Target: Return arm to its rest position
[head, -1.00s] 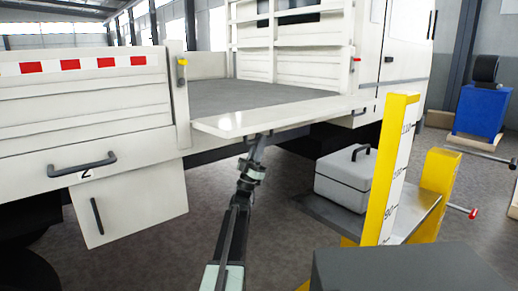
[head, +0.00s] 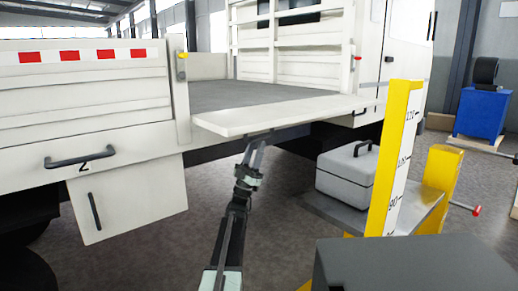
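My arm reaches forward from the bottom middle of the head view. My gripper (head: 259,146) is at its far end, just below the underside of a white fold-out panel (head: 275,117) on the truck's side. Two finger bars show with a gap between them, so the gripper looks open, with nothing seen between them. The tips lie close to the panel's lower edge, and whether they touch it I cannot tell. The panel juts out roughly level beside the grey truck bed (head: 240,96).
A yellow post with a scale (head: 397,160) stands right of my arm. Behind it, a white case (head: 345,178) rests on a grey shelf (head: 425,210). A white side box (head: 130,198) hangs under the truck at left. Bare floor (head: 285,240) lies right of my arm.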

